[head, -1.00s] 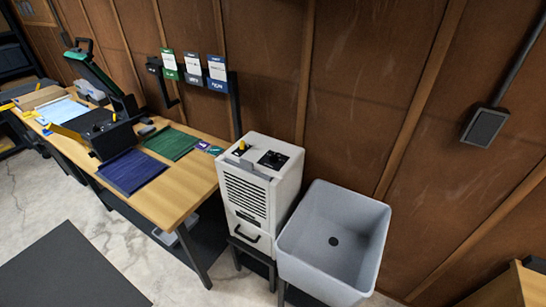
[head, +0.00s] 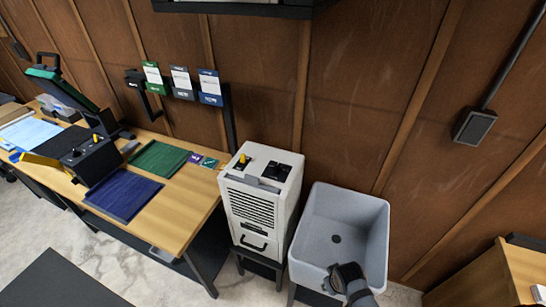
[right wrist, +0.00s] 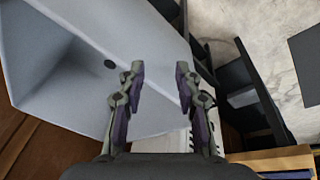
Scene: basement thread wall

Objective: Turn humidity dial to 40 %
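The white dehumidifier (head: 262,203) stands on a dark stand between the workbench and the sink. Its top carries a yellow knob (head: 243,159) at the left and a black dial panel (head: 276,171) at the right; markings are too small to read. My right gripper (head: 332,274) is at the front edge of the grey sink, low and to the right of the dehumidifier, apart from it. In the right wrist view its two fingers (right wrist: 158,82) are spread with nothing between them, and the sink lies beyond. My left gripper is in neither view.
The grey sink (head: 314,236) stands right beside the dehumidifier. The workbench (head: 193,211) at left holds blue cloth (head: 122,194), green cloth (head: 158,158) and a black control box (head: 92,161). A dark shelf (head: 235,9) juts from the wall above. A wooden cabinet (head: 500,275) stands at right.

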